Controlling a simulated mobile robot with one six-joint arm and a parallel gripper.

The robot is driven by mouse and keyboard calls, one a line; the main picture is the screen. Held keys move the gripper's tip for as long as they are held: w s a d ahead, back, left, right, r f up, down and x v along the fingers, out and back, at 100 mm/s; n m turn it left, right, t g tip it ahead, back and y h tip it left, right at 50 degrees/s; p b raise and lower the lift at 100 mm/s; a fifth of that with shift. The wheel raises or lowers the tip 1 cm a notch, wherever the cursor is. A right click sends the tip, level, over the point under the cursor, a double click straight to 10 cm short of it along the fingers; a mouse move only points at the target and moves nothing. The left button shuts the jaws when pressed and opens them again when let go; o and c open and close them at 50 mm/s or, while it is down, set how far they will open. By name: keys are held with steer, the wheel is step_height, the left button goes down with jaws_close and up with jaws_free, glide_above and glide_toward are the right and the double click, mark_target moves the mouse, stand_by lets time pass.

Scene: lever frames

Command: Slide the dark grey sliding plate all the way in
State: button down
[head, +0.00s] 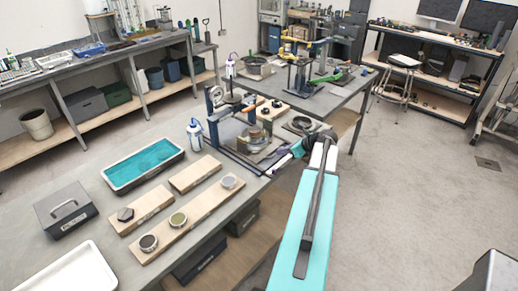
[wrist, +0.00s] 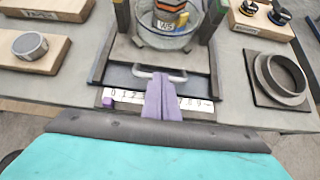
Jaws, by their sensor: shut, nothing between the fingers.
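The dark grey sliding plate (wrist: 120,76) lies low between the posts of the lever frame in the wrist view. A light grey bar handle (wrist: 142,72) stands at its near edge. My gripper (wrist: 162,82) has purple fingers, shut with nothing between them. Their tips are at the handle's middle and overlap it in the picture; I cannot tell whether they touch. A white number scale (wrist: 128,97) lies in front of the plate, its middle hidden by the fingers. In the head view the lever frame (head: 228,150) stands at the bench edge, with my gripper at its near right side.
A glass dish holding an object marked W5 (wrist: 167,27) stands behind the handle. A dark ring on a square base (wrist: 281,77) stands to the right. A wooden board with a round weight (wrist: 29,45) lies to the left. The teal-lined tray (head: 143,166) stands farther left.

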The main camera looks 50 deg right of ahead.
mark_target(260, 138)
steer(key=shift+w+p, duration=1.5)
steer(key=shift+w, duration=5.25)
steer(key=shift+s+f+p+v, duration=0.2)
steer(key=shift+p+v, duration=0.15)
steer(key=shift+v, duration=0.75)
steer(key=shift+s+f+p+v, duration=0.2)
steer(key=shift+p+v, duration=0.2)
steer(key=shift+v, duration=0.7)
steer(key=shift+s+f+p+v, duration=0.1)
steer(key=shift+f+p+v, duration=0.2)
steer(key=shift+v, duration=0.8)
steer(key=shift+d+r, duration=0.1)
